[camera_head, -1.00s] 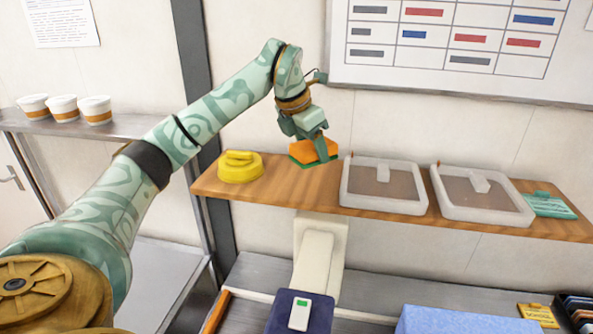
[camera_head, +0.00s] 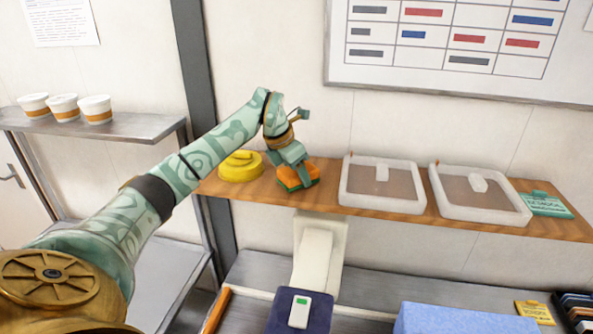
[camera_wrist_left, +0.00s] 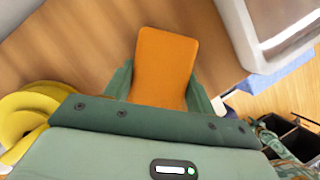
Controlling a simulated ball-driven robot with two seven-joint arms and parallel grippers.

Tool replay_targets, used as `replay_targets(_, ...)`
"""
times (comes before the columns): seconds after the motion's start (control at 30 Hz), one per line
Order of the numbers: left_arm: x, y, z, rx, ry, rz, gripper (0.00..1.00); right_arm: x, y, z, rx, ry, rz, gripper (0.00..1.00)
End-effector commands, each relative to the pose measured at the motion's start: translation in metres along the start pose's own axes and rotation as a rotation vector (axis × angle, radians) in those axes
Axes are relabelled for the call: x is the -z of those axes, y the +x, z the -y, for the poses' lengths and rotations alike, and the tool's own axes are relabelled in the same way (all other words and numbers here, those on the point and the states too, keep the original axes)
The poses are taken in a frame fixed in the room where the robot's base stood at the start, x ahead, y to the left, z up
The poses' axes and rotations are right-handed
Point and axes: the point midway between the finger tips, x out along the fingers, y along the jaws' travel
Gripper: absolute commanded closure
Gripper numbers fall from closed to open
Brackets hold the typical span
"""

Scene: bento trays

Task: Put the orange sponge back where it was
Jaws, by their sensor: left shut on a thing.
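The orange sponge (camera_head: 313,171) with a green underside is at the wooden shelf (camera_head: 385,205), between the yellow lidded thing and the nearer clear-lidded tray. My left gripper (camera_head: 299,178) is shut on it from above. In the left wrist view the sponge (camera_wrist_left: 164,68) lies between the two green fingers (camera_wrist_left: 160,85), its orange face toward the camera. The sponge looks down at the shelf surface, but I cannot tell whether it fully rests there. My right gripper is not in view.
A yellow round thing (camera_head: 241,167) stands close left of the sponge. Two pale lidded trays (camera_head: 382,207) (camera_head: 478,214) stand to the right, with a teal sign (camera_head: 546,204) at the far end. A dark post (camera_head: 190,85) rises left of the shelf.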

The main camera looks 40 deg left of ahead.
Motion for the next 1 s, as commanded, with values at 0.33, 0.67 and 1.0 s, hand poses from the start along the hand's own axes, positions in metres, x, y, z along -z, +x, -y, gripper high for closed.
replay_targets(0.33,0.001,0.002,0.000,0.000,-0.001,-0.001,0.22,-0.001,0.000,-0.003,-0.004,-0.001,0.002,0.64)
replay_targets(0.67,-0.001,-0.034,-0.002,-0.005,-0.001,0.003,0.22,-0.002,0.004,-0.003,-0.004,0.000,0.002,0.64)
replay_targets(1.0,-0.001,-0.108,-0.001,-0.003,-0.001,0.002,0.22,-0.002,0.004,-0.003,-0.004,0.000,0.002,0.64)
